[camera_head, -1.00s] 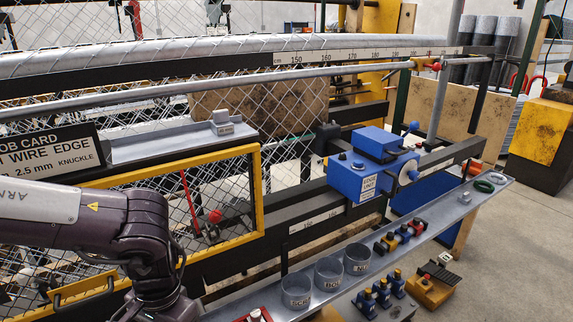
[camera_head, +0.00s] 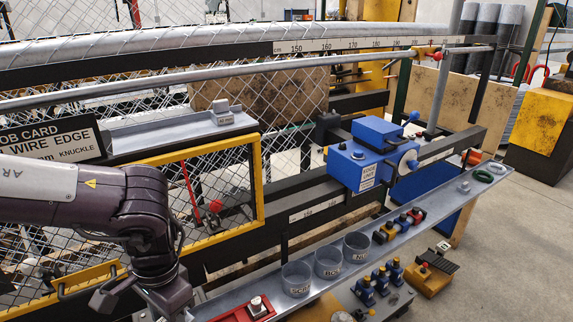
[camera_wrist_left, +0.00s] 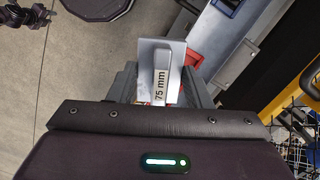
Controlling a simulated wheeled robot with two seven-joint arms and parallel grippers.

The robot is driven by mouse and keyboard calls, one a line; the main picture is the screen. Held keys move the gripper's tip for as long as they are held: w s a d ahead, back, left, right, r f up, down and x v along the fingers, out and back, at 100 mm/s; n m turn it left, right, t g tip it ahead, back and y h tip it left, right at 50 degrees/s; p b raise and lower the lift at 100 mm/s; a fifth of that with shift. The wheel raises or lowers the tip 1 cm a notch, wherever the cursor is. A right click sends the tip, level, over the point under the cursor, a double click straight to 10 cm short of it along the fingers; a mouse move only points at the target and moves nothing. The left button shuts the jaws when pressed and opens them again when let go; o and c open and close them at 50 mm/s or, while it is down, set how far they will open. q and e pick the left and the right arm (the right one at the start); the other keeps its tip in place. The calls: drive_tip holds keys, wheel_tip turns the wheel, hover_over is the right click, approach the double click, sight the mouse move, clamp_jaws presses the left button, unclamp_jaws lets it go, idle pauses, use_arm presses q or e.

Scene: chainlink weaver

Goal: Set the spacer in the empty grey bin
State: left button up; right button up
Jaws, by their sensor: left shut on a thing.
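The spacer (camera_wrist_left: 147,60), a pale grey block marked "75 mm", is between the fingers of my left gripper (camera_wrist_left: 160,88) in the left wrist view. My left gripper is shut on it. In the head view my left wrist is at the lower left, and the fingers and spacer are hidden or out of frame. Three small round grey bins stand in a row on the grey ledge: a near one (camera_head: 296,279), a middle one (camera_head: 328,263) and a far one (camera_head: 356,247). Their labels are hard to read, and I cannot tell which are empty. My right gripper is not in view.
A red tray (camera_head: 232,314) lies left of the bins. Several coloured fittings (camera_head: 401,224) sit beyond them. A blue machine unit (camera_head: 370,155) stands behind the ledge. A yellow-framed mesh panel (camera_head: 259,185) is beside my left arm. A grey block (camera_head: 222,112) rests on the upper shelf.

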use_arm(q)
drive_tip(key=a+r+n+p, duration=0.1)
drive_tip(key=r+n+p, duration=0.2)
drive_tip(key=r+n, duration=0.8)
drive_tip(key=a+r+n+t+h+p, duration=0.1)
drive_tip(key=a+r+n+p, duration=0.1)
drive_tip(key=r+n, duration=0.9)
drive_tip(key=w+a+r+n+t+p, duration=0.1)
drive_tip(key=r+n+p, duration=0.4)
drive_tip(key=r+n, duration=0.7)
drive_tip(key=shift+a+n+h, duration=0.3)
drive_tip(key=shift+a, duration=0.05)
drive_tip(key=shift+a, duration=0.15)
